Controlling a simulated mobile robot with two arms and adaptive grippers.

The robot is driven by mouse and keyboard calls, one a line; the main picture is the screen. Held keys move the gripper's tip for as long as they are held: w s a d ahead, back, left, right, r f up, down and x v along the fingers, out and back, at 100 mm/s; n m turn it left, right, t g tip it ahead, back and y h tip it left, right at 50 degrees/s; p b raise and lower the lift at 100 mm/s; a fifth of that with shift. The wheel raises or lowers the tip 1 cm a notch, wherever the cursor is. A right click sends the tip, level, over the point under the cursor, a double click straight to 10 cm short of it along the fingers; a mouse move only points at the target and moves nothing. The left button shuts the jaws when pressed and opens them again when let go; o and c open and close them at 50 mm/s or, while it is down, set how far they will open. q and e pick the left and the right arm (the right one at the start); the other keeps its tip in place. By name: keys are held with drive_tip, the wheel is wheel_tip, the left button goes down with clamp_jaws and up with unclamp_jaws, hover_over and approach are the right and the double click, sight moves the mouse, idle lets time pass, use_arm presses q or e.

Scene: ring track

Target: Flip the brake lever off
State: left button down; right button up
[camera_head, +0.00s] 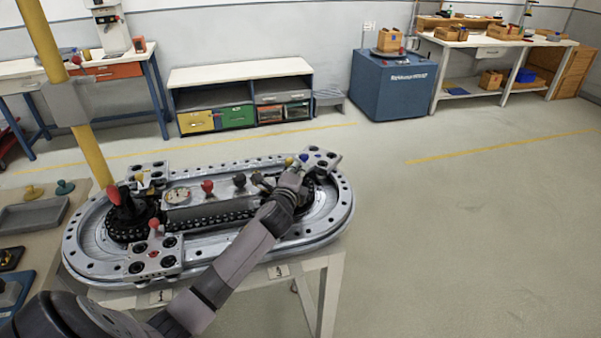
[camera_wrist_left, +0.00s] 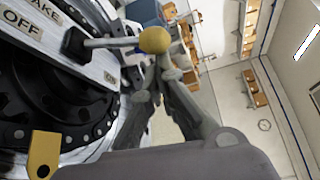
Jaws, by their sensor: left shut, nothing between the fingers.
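The brake lever (camera_wrist_left: 110,43) is a grey rod on a dark pivot with a yellow ball knob (camera_wrist_left: 154,40). In the head view the yellow knob (camera_head: 289,161) shows at the far right of the ring track (camera_head: 345,205). My left gripper (camera_head: 297,170) is shut and empty, with its fingertips right by the knob. In the left wrist view the closed fingers (camera_wrist_left: 163,65) end just below the ball; I cannot tell whether they touch it. My right gripper is not in view.
A red knob (camera_head: 208,186) and a dark knob (camera_head: 239,180) stand on the track's middle, beside a round gauge (camera_head: 178,195). A yellow post (camera_head: 95,155) rises at the left. The floor on the right is clear.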

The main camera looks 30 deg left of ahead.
sight(288, 159)
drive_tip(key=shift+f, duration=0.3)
use_arm(q)
drive_tip(key=s+n+t+b, duration=0.1)
drive_tip(key=n+b, duration=0.1)
drive_tip(key=b, duration=0.1)
drive_tip(key=s+a+r+n+t+y+b, duration=0.1)
drive_tip(key=n+b, duration=0.1)
drive_tip(key=b, duration=0.1)
drive_tip(key=s+a+n+t+b, duration=0.1)
drive_tip(key=n+b, duration=0.1)
drive_tip(key=b, duration=0.2)
drive_tip(key=shift+a+r+n+y, duration=0.15)
drive_tip(key=shift+a+n+y, duration=0.1)
drive_tip(key=shift+n+y, duration=0.15)
drive_tip(key=shift+s+a+r+n+t+y+b, duration=0.15)
drive_tip(key=shift+s+a+n+y+b, duration=0.1)
drive_tip(key=shift+n+b, duration=0.25)
drive_tip(key=shift+s+a+r+n+t+y+b, duration=0.15)
drive_tip(key=shift+n+y+b, duration=0.15)
drive_tip(key=shift+n, duration=0.4)
drive_tip(key=shift+s+a, duration=0.3)
drive_tip(key=shift+s, duration=0.1)
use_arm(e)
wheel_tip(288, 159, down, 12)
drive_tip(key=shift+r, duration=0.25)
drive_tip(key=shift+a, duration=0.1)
